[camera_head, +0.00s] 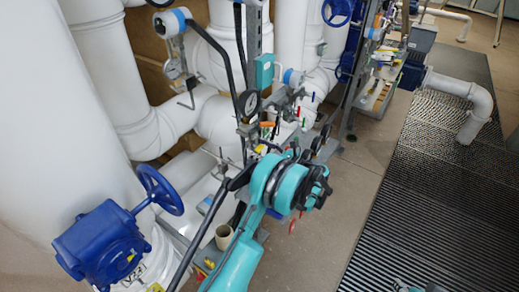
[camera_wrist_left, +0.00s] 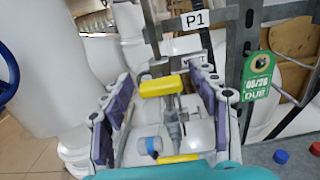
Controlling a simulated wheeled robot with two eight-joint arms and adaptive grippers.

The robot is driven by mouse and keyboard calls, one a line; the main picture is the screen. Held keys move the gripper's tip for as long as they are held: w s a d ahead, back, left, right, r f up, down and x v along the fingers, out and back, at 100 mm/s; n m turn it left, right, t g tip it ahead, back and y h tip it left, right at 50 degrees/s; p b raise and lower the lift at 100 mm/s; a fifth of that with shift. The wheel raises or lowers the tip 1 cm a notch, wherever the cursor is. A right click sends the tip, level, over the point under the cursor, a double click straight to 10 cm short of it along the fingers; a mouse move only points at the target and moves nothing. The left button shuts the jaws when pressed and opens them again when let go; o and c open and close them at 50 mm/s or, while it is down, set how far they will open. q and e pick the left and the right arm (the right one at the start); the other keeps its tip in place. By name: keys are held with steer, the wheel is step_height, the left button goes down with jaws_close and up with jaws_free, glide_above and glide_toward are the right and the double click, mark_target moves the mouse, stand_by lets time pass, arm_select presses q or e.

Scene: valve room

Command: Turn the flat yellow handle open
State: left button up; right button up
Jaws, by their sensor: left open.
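A flat yellow handle (camera_wrist_left: 160,86) lies crosswise between the tips of my left gripper (camera_wrist_left: 162,80) in the left wrist view. The fingers are open, one on each side of it, with purple pads; I cannot tell whether either touches it. A metal stem and fitting (camera_wrist_left: 174,125) sit below the handle. A second yellow piece (camera_wrist_left: 178,158) shows nearer the palm, partly cut off by my teal wrist. In the head view my left arm reaches the pipework, and its wrist hides much there; the flat handle cannot be made out surely.
A P1 sign (camera_wrist_left: 194,19) and a green tag (camera_wrist_left: 257,77) hang on the metal frame just beyond the gripper. A blue handwheel valve (camera_head: 105,245) stands at the left, with large white pipes (camera_head: 100,120) behind. Open floor (camera_head: 345,190) and dark grating (camera_head: 420,230) lie to the right.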

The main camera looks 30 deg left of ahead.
arm_select(q)
steer(key=c, duration=1.2)
steer(key=shift+o, duration=0.2)
steer(key=n+b, duration=0.2)
steer(key=n, duration=0.1)
steer(key=shift+f, duration=0.15)
steer(key=n+b, duration=0.2)
steer(key=n, duration=0.3)
steer(key=shift+s+b, duration=0.1)
steer(key=shift+b, duration=0.2)
steer(key=n+b, duration=0.1)
steer(key=n, duration=0.3)
steer(key=shift+n+b, duration=0.3)
steer(key=n+b, duration=0.1)
steer(key=n, duration=0.4)
steer(key=shift+n, duration=0.3)
